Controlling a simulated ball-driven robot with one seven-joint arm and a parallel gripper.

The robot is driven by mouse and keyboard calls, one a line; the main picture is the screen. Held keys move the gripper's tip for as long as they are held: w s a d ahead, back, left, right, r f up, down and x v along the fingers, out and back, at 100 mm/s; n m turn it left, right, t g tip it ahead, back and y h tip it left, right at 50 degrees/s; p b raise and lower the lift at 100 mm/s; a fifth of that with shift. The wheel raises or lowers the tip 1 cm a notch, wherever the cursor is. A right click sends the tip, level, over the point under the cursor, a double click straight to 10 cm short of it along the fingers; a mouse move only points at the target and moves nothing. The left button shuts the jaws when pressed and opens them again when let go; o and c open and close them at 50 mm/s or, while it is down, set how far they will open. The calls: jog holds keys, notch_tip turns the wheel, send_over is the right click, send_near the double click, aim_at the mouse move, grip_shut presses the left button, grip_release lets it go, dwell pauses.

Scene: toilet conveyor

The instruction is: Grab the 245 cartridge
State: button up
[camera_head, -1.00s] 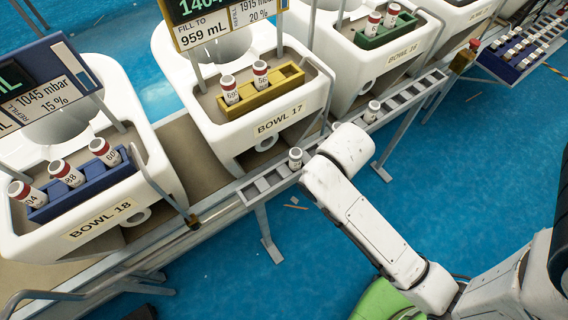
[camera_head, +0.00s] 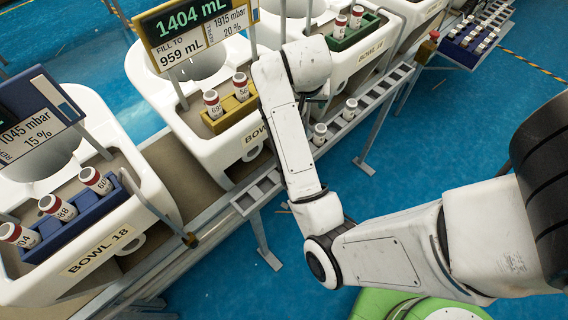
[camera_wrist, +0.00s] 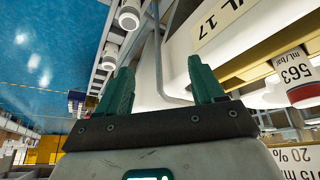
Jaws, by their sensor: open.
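No label reading 245 is legible in either view. Small white cartridges lie on the conveyor rail: a nearer one (camera_head: 319,134) and a farther one (camera_head: 350,109). Two also show in the wrist view, an upper one (camera_wrist: 129,14) and a lower one (camera_wrist: 110,55), left of the fingers. My gripper (camera_wrist: 160,68) has green fingers spread apart with nothing between them. In the head view my arm hides the gripper, near Bowl 17. A red-and-white cartridge marked 563 (camera_wrist: 294,75) is right of the fingers, apart from them.
Bowl 17 holds a yellow rack (camera_head: 229,116) with two cartridges. Bowl 18 holds a blue rack (camera_head: 75,226) with three. A green rack (camera_head: 357,32) sits in a bowl farther back. A dark blue tray of cartridges (camera_head: 470,42) stands at the upper right.

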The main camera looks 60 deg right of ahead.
jog(key=a+f+m+y, duration=0.1)
jog(key=a+m, duration=0.1)
jog(key=a, duration=0.1)
jog(key=a+f+m+g+y, duration=0.1)
jog(key=a+f+m+y, duration=0.1)
jog(key=a, duration=0.1)
jog(key=a+f+m+y, duration=0.1)
jog(key=a+f+m, duration=0.1)
jog(key=a, duration=0.1)
jog(key=shift+w+a+f+m+g+y+p, duration=0.2)
jog(key=shift+w+a+m+g+y+p, duration=0.1)
jog(key=shift+w+g+y+p, duration=0.1)
notch_tip(320, 180, down, 4)
jog(key=shift+s+f, duration=0.1)
jog(key=shift+f, duration=0.1)
jog(key=shift+d+f+p, duration=0.1)
jog(key=shift+f+p, duration=0.45)
jog(key=shift+f, duration=2.6)
jog(key=c, duration=1.2)
